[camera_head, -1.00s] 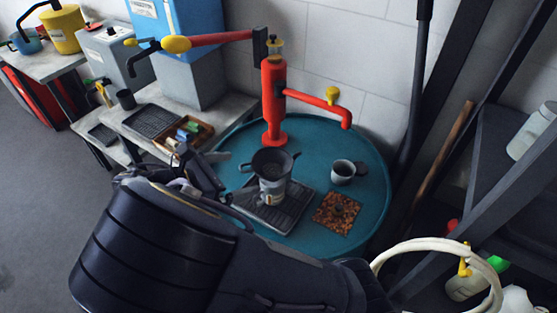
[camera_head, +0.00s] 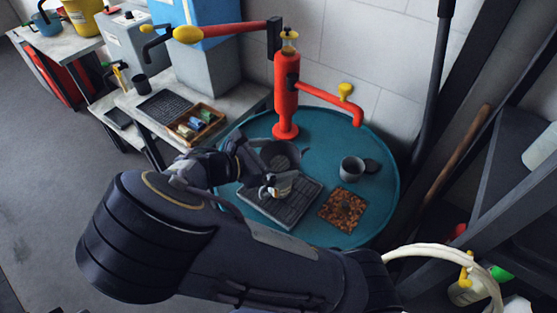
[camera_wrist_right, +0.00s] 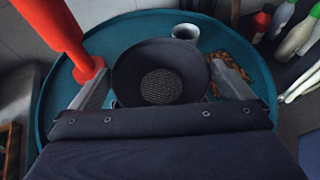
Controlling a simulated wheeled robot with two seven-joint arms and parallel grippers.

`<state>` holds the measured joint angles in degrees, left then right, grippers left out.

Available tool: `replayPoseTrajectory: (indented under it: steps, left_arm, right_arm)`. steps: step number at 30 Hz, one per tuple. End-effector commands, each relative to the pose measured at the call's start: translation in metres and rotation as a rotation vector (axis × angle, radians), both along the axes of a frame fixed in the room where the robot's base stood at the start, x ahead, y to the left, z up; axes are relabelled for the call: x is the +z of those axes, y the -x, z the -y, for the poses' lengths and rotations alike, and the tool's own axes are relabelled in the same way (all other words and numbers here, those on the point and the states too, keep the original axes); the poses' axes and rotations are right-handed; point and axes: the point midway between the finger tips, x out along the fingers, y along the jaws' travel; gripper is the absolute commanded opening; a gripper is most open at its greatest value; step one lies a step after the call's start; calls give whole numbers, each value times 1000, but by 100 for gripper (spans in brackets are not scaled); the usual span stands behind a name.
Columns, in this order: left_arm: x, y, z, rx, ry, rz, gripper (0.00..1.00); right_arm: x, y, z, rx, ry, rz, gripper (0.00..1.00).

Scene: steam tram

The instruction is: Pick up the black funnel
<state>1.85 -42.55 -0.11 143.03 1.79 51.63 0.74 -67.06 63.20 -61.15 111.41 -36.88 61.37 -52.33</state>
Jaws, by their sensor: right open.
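The black funnel (camera_head: 286,152) sits over a pale mug-like vessel (camera_head: 283,187) on the round teal table, partly hidden by my right gripper (camera_head: 245,165) in the head view. In the right wrist view the funnel (camera_wrist_right: 135,68) shows from above as a wide dark bowl with a mesh-like patterned centre. The fingers of my right gripper (camera_wrist_right: 162,72) are spread open, one on each side of the funnel. I cannot tell whether either finger touches its rim. My left gripper is not in view.
A red pump column (camera_head: 286,95) with a spout stands behind the funnel. A grey cup (camera_head: 352,168) and a brown speckled mat (camera_head: 342,210) are to its right on the teal table (camera_head: 385,195). A dark grate (camera_head: 262,208) lies below. A wooden tray (camera_head: 212,132) is to the left.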

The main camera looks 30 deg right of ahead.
Motion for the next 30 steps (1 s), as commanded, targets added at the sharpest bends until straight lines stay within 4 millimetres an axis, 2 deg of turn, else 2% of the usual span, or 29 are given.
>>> replayPoseTrajectory:
  steps: [1, 9, 20, 26, 30]
  left_arm:
    - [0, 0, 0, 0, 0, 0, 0]
    - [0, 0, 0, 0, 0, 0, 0]
    - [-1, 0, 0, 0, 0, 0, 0]
    - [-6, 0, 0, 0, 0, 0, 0]
    - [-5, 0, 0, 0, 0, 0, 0]
  right_arm:
    - [0, 0, 0, 0, 0, 0, 99]
    - [0, 0, 0, 0, 0, 0, 63]
    - [6, 0, -1, 1, -2, 1, 62]
    - [30, -1, -1, 1, -5, 5, 62]
    - [55, 15, -14, 5, -5, 3, 62]
